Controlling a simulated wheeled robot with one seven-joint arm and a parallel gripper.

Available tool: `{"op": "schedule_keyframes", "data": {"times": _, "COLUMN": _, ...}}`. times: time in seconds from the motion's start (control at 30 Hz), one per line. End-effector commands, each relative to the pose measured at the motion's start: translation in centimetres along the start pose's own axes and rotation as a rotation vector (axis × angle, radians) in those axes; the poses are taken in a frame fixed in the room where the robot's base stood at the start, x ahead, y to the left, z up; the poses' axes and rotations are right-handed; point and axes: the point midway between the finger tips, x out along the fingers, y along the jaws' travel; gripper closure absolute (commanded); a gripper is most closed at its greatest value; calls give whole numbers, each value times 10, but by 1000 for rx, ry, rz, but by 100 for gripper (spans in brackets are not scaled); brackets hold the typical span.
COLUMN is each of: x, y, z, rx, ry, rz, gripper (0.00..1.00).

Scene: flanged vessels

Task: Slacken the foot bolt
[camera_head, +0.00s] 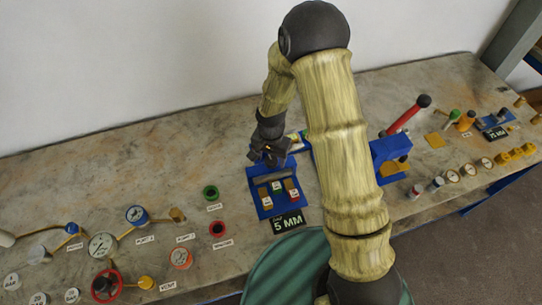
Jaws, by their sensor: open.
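My gripper (265,158) is open, at the end of my arm, above the back edge of a blue holder (262,203) left of the picture's middle. A grey bar-shaped piece (273,177) lies in the holder just below the gripper; I cannot tell whether they touch. Small red, green and white-marked blocks sit in front of the bar. A dark label reading "5 MM" (287,222) stands at the holder's front. I cannot make out the foot bolt; my arm hides part of the bench.
The stone bench (130,160) carries gauges, valves and a red handwheel (106,285) at left. A blue stand (389,158) and a red lever (404,118) stand right of my arm. Several gauges and brass fittings line the right side. The bench's back left is clear.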

Motion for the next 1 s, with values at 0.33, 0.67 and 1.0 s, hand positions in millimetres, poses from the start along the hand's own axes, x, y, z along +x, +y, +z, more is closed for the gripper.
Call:
{"op": "schedule_keyframes", "data": {"times": 0.33, "x": 1, "y": 0, "z": 0, "rx": -1, "ry": 0, "rz": 0, "gripper": 57}}
{"op": "schedule_keyframes", "data": {"times": 0.67, "x": 1, "y": 0, "z": 0, "rx": -5, "ry": 0, "rz": 0, "gripper": 84}}
{"op": "schedule_keyframes", "data": {"times": 1.0, "x": 1, "y": 0, "z": 0, "rx": -96, "ry": 0, "rz": 0, "gripper": 84}}
